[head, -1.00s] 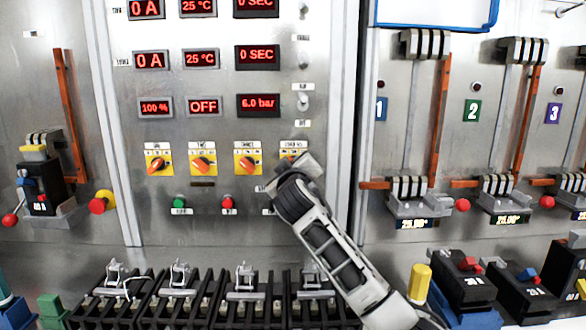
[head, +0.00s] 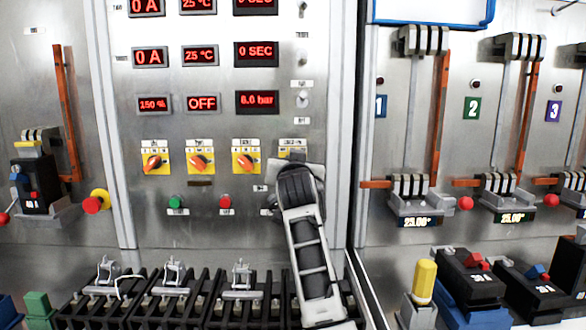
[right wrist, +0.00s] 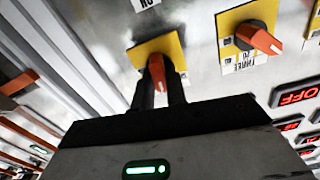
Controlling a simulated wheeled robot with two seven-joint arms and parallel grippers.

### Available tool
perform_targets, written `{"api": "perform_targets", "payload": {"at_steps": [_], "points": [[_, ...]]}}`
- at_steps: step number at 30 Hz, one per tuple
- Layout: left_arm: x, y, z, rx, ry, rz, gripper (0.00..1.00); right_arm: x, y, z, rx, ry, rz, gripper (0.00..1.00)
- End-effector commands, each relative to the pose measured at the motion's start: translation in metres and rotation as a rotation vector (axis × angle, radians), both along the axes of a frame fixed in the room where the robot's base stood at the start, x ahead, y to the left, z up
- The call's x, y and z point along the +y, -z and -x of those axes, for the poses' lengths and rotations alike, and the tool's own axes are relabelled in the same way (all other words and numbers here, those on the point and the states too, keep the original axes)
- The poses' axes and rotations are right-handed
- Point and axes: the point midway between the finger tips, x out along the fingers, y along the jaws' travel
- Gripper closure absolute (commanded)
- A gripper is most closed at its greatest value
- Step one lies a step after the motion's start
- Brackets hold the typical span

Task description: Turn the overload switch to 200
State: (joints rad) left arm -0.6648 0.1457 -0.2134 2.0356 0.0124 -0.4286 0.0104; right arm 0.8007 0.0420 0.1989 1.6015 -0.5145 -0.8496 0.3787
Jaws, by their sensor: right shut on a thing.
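The overload switch (right wrist: 157,72), an orange knob on a yellow plate, shows in the right wrist view between my fingers. In the head view it is the rightmost of the row of rotary switches and is mostly hidden behind my right gripper (head: 294,166). My right gripper is shut on the knob. The red percentage display (head: 153,104) at the panel's left reads 150 %. My left gripper is not in view.
Three more orange knobs (head: 198,161) sit left of my gripper. Below are a green button (head: 175,202) and a red button (head: 225,201). A row of black breakers (head: 170,295) lies in front of the panel. Breaker columns with orange bars (head: 440,110) stand to the right.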

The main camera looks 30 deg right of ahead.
Motion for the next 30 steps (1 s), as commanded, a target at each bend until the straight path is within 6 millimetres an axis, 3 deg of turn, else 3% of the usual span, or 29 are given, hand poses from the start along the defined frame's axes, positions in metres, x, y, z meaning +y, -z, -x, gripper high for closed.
{"api": "perform_targets", "payload": {"at_steps": [15,30], "points": [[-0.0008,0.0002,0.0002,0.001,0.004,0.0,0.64,-0.0001,0.0018,0.0004,-0.232,-0.001,-0.387,1.0],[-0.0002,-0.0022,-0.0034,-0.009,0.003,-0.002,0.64,-0.0011,0.0022,0.0008,-0.328,0.001,-0.543,1.0]]}}
